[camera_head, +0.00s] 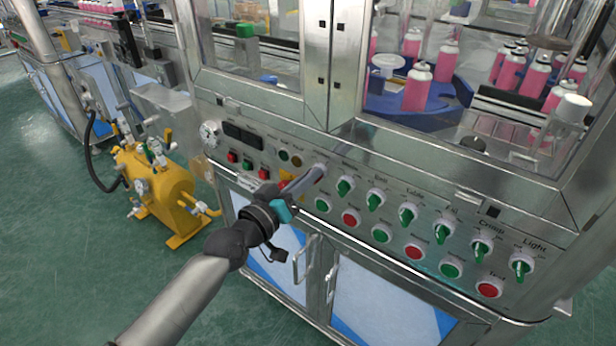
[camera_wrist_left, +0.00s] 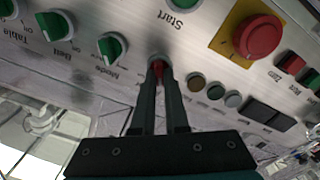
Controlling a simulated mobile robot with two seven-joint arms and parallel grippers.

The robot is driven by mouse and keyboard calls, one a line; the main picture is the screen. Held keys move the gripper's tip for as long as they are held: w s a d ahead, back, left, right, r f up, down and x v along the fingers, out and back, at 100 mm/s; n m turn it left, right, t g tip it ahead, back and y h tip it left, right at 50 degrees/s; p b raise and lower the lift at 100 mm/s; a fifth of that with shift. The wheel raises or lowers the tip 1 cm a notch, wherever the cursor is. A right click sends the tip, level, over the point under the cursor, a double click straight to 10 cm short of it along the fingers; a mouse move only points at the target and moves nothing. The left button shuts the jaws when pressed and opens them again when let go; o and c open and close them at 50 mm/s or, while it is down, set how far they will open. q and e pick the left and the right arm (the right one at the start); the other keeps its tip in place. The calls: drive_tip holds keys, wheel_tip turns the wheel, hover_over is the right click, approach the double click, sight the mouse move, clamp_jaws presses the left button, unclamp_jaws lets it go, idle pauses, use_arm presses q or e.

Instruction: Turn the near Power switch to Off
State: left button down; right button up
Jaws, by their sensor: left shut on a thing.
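The near Power switch is the red knob (camera_wrist_left: 157,68) on a pale round base in the left wrist view; its label is hidden there. My left gripper (camera_wrist_left: 158,72) is shut on this knob, with a dark finger on each side of it. In the head view my left gripper (camera_head: 318,172) reaches the upper row of the control panel (camera_head: 330,187), and its fingers mostly cover the knob. Which mark the knob points at cannot be told. My right gripper is not in view.
Green-handled switches (camera_head: 345,187) run rightward along the panel, above green and red buttons (camera_head: 351,218). A red emergency button (camera_wrist_left: 260,37) on a yellow plate is close to my gripper. Cabinet handles (camera_head: 304,258) stick out below. A yellow tank machine (camera_head: 160,190) stands left.

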use_arm(q)
drive_tip(key=shift+f, duration=0.1)
drive_tip(key=c, duration=0.9)
unclamp_jaws()
drive_tip(key=shift+c, duration=0.2)
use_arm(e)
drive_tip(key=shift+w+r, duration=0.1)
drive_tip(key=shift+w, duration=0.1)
use_arm(q)
drive_tip(key=p+v, duration=0.2)
drive_tip(key=v, duration=1.3)
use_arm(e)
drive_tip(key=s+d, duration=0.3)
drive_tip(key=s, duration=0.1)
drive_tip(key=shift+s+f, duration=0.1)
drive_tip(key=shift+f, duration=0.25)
use_arm(q)
drive_tip(key=shift+s+a, duration=0.1)
